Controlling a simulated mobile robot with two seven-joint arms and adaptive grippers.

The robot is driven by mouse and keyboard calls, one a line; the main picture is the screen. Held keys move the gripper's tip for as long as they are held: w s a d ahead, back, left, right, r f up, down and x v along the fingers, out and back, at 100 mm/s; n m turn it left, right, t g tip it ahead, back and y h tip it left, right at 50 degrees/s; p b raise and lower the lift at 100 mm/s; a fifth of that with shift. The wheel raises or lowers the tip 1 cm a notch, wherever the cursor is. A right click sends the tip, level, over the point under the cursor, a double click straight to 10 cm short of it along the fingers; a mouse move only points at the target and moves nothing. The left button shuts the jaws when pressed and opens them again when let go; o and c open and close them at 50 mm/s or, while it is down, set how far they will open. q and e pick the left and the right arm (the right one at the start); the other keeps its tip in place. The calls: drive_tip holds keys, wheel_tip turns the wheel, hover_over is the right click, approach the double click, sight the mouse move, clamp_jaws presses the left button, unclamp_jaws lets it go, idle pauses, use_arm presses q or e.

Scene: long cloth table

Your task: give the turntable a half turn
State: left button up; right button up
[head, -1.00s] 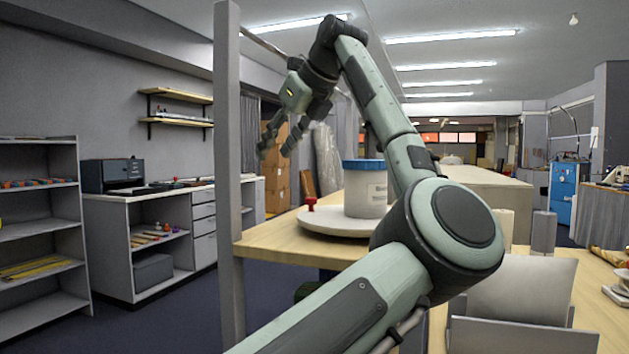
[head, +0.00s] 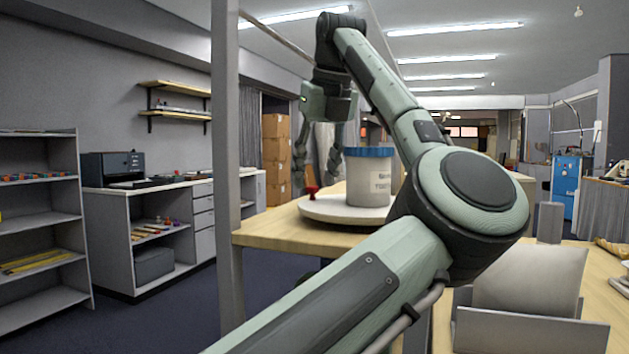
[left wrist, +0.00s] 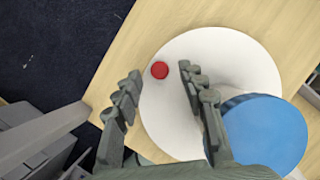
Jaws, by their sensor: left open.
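The turntable (head: 325,209) is a round white disc near the end of the wooden table, and it also shows in the left wrist view (left wrist: 185,60). A red knob (head: 312,190) stands near its rim; in the left wrist view the knob (left wrist: 160,70) lies ahead of the fingers, between their lines. A white tub with a blue lid (head: 369,176) stands on the disc; its lid (left wrist: 265,130) partly covers the disc in the wrist view. My left gripper (head: 317,172) points down above the knob, open and empty. My right gripper is not in view.
A grey post (head: 226,130) rises at the table's near left corner. A grey holder (head: 525,285) stands on the table (head: 270,232) at the right front. Shelves (head: 35,220) and a cabinet (head: 150,240) stand apart on the left.

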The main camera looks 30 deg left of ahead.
use_arm(q)
drive_tip(key=shift+w+a+f, duration=0.1)
drive_tip(key=shift+a+f, duration=0.1)
drive_tip(key=shift+f, duration=0.35)
clamp_jaws()
